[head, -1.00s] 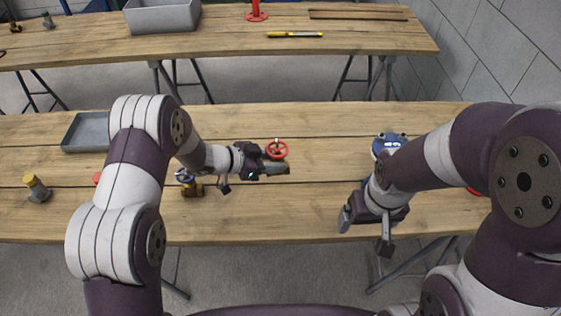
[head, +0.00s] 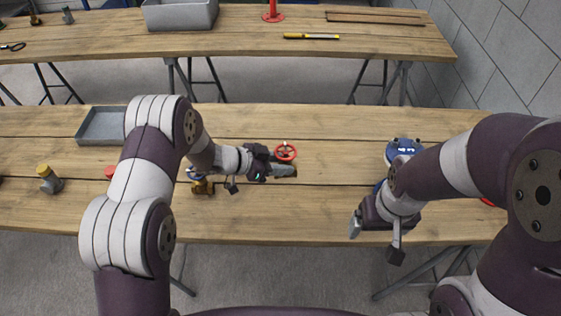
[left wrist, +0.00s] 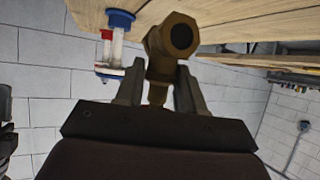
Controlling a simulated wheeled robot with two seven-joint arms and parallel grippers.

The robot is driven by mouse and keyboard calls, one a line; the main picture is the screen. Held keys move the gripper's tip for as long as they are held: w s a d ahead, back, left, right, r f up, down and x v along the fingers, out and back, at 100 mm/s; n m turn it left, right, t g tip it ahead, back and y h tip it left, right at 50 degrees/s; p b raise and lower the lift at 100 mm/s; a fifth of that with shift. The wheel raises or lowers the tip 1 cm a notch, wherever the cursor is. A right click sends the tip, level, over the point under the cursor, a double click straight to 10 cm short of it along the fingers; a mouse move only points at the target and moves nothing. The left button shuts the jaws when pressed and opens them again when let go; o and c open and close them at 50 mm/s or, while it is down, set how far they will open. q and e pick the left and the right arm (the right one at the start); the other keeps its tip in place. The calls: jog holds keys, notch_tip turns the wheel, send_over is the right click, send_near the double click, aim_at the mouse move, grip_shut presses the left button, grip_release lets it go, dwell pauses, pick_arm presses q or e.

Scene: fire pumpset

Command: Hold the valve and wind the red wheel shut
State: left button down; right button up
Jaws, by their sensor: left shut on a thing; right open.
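The red wheel (head: 286,152) shows in the head view on the front table's middle, just beyond the tip of my left gripper (head: 284,171). My left gripper is shut on a brass valve; in the left wrist view the valve body (left wrist: 160,62) sits between the two fingers (left wrist: 157,88), its round open end facing the camera. The red wheel is not seen in that view. In the head view the gripper hides most of the valve. My right gripper (head: 358,222) is open over the table's front edge, well right of the wheel.
A blue device (head: 404,147) stands beyond my right gripper. A brass valve with a blue wheel (head: 203,186) stands left of my left gripper. A grey tray (head: 84,136) and a yellow-capped fitting (head: 47,178) are further left. Bare table lies between the grippers.

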pick_arm(q)
jog(key=shift+f+b, duration=2.9)
jog(key=shift+f, duration=1.55)
